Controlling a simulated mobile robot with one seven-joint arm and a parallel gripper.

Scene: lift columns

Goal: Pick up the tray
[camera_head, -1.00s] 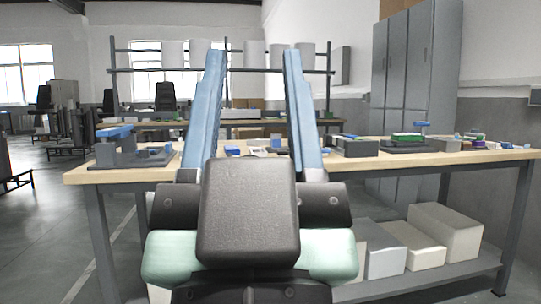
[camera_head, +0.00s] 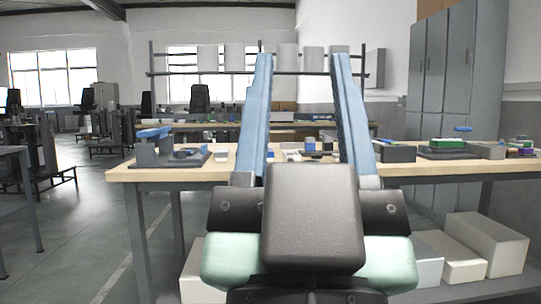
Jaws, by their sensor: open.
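The wooden-topped workbench (camera_head: 225,173) stands in front of me. A dark flat base (camera_head: 171,163) with a blue-topped fixture lies at its left end. Another dark flat base (camera_head: 447,154) with green and blue parts lies toward the right. I cannot tell which of these, if any, is the tray. My gripper (camera_head: 303,62) is open, with two long blue fingers spread apart and pointing away from me. Nothing shows held between them. The fingers and the dark wrist hide part of the bench top. Small blue and white parts (camera_head: 311,146) show between the fingers.
A grey box (camera_head: 395,153) sits beside the right finger in the picture. Pale boxes (camera_head: 487,243) rest on the shelf below the bench. Grey cabinets (camera_head: 447,75) stand behind at right. Another bench (camera_head: 205,126) is farther back. Open floor (camera_head: 80,225) lies to the left.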

